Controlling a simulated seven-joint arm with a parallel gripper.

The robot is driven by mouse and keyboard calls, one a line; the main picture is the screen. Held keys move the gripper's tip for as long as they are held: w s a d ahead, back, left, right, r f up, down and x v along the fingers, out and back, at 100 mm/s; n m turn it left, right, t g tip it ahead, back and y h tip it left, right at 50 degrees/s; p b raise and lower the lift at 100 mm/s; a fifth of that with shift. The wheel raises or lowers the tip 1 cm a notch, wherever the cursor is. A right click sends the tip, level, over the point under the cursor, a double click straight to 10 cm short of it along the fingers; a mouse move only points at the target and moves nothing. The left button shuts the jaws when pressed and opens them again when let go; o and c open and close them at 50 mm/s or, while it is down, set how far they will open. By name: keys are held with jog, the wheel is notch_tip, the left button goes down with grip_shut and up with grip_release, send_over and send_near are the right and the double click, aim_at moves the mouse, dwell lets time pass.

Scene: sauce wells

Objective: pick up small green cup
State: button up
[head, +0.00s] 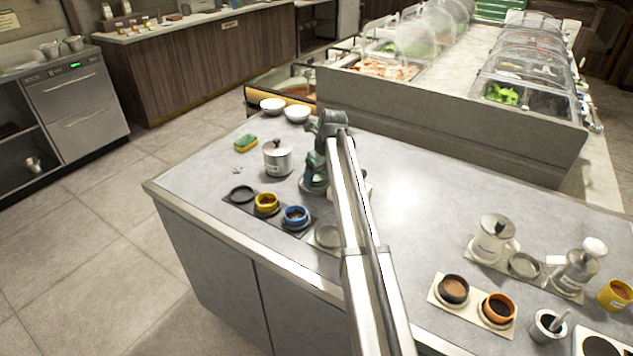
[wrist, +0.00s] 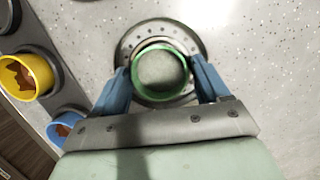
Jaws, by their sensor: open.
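The small green cup (wrist: 162,72) shows in the wrist view with a bright green rim and a pale grey inside. It stands on a dark round plate (wrist: 196,37) with a perforated-looking metal ring. My gripper (wrist: 160,68) is open, with one blue finger on each side of the cup. I cannot tell whether the fingers touch it. In the head view my gripper (head: 316,180) is low over the counter, and the cup is hidden behind it.
A yellow cup (head: 266,202) and a blue cup (head: 296,215) stand close by on a dark tray. A lidded metal pot (head: 278,158) is left of my gripper, and a green-yellow sponge (head: 246,144) lies beyond it.

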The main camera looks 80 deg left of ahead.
jog(key=shift+c, duration=0.4)
jog(key=c, duration=0.7)
jog(key=shift+r, duration=0.15)
notch_tip(320, 180, up, 18)
jog(key=shift+f, duration=0.1)
